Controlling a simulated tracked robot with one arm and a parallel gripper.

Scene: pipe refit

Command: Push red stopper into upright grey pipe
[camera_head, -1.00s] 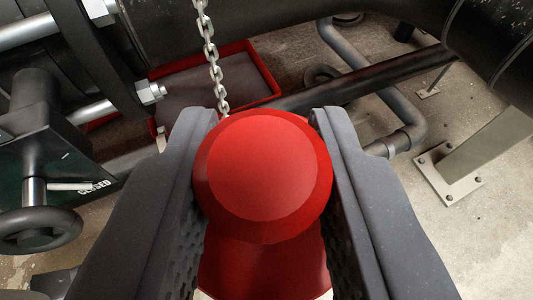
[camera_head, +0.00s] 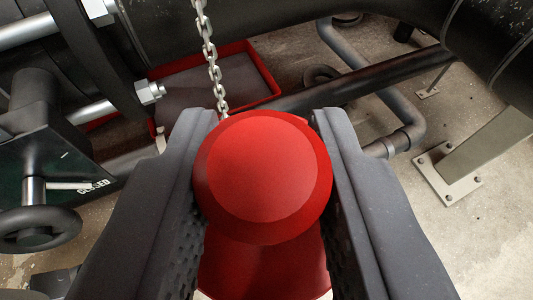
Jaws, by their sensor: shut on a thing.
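The red stopper (camera_head: 264,172) fills the middle of the camera view, with a round, bevelled end facing up toward the camera and a wider red part below it. My gripper (camera_head: 263,150) is shut on the stopper, one dark grey finger on its left and one on its right. The lower end of the stopper runs toward the bottom edge of the picture. I cannot make out the upright grey pipe; what lies under the stopper is hidden.
A chain (camera_head: 211,60) hangs behind the stopper, in front of a red tray (camera_head: 264,72). A valve handwheel (camera_head: 38,228) and a box marked "CLOSED" are at left. Dark pipes cross the back. A bolted post foot (camera_head: 446,178) stands at right on bare concrete.

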